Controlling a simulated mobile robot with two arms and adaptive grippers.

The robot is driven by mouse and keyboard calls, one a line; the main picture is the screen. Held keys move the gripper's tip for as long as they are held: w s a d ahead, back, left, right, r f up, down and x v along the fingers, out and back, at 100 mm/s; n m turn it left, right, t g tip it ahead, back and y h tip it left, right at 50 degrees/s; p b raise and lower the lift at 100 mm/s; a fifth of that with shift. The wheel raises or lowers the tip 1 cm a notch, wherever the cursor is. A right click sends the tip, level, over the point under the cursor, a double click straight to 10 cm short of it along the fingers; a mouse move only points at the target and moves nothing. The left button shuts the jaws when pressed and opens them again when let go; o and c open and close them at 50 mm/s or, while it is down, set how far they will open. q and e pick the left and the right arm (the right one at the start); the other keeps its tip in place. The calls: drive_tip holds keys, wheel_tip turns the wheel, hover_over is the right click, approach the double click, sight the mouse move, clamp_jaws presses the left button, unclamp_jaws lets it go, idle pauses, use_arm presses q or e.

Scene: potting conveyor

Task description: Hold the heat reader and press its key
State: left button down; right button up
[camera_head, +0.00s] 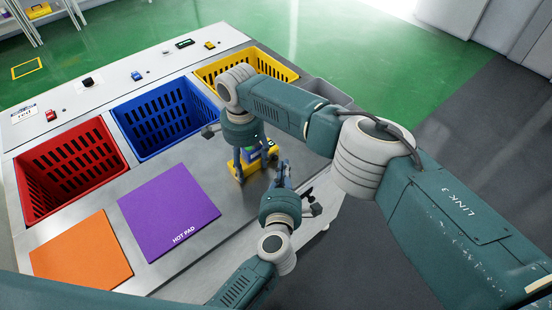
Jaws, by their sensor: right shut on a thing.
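The heat reader (248,167), a small yellow device with blue and green parts, is at the right end of the grey worktop, beyond the purple pad. My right gripper (253,164), on the arm from the right, points down and is shut on it. The gripper and wrist hide part of the reader, and I cannot make out its key. My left gripper (283,168) is just to the right of the reader and nearer to me. Its fingers look close together, with nothing seen between them. I cannot tell whether it touches the reader.
Red (24,205), blue (131,152) and yellow (287,70) crates stand in a row along the worktop. A purple hot pad (168,210) and an orange pad (80,252) lie in front. A grey bin (326,92) is behind my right arm. Small coloured devices line the back ledge.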

sight(295, 186)
use_arm(q)
drive_tip(key=shift+w+a, duration=0.1)
drive_tip(key=shift+w+a, duration=0.2)
drive_tip(key=shift+w+a, duration=0.25)
idle(0.9)
drive_tip(key=shift+w+a, duration=0.1)
drive_tip(key=shift+a, duration=0.1)
use_arm(e)
drive_tip(key=shift+s, duration=0.1)
drive_tip(key=shift+d, duration=0.1)
use_arm(q)
drive_tip(key=shift+s+d+f, duration=0.1)
drive_tip(key=shift+s+d, duration=0.45)
drive_tip(key=shift+s+d, duration=1.8)
drive_tip(key=shift+d, duration=0.05)
